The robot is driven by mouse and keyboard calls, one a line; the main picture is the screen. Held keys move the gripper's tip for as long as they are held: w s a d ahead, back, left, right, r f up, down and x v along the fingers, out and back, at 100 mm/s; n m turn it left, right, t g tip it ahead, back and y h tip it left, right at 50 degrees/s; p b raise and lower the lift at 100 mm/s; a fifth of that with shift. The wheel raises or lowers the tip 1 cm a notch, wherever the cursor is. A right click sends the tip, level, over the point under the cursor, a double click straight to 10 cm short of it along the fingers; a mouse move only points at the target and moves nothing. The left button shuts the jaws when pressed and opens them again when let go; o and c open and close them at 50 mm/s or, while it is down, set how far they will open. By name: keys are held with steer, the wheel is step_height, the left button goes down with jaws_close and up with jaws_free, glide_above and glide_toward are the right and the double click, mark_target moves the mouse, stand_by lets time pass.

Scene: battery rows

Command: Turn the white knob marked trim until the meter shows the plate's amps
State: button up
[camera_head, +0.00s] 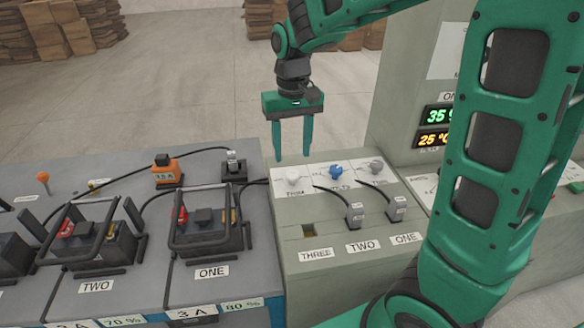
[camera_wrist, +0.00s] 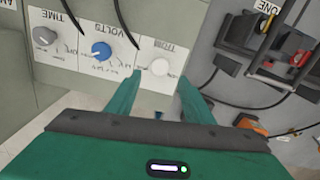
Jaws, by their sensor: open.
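The white trim knob (camera_head: 293,175) is on the pale control panel at the left of a row of three knobs. It also shows in the wrist view (camera_wrist: 159,67), with its label upside down. My gripper (camera_head: 292,154) is open and empty, fingers pointing down. In the head view it appears above the knob, apart from it. In the wrist view the fingertips lie either side of the knob. An orange device (camera_head: 167,174) with a small display stands on the grey bench; its reading is too small to tell surely. A plate (camera_head: 190,312) on the bench front reads 3 A.
A blue volts knob (camera_head: 336,171) and a grey time knob (camera_head: 376,166) sit right of the trim knob. Cable plugs (camera_head: 354,213) stand in front. Caged batteries (camera_head: 205,220) and black cables lie on the bench. Green and amber displays (camera_head: 436,127) are at right.

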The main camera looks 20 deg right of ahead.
mark_target(293, 173)
step_height(293, 173, down, 7)
steer(key=shift+r, duration=0.2)
steer(key=c, duration=1)
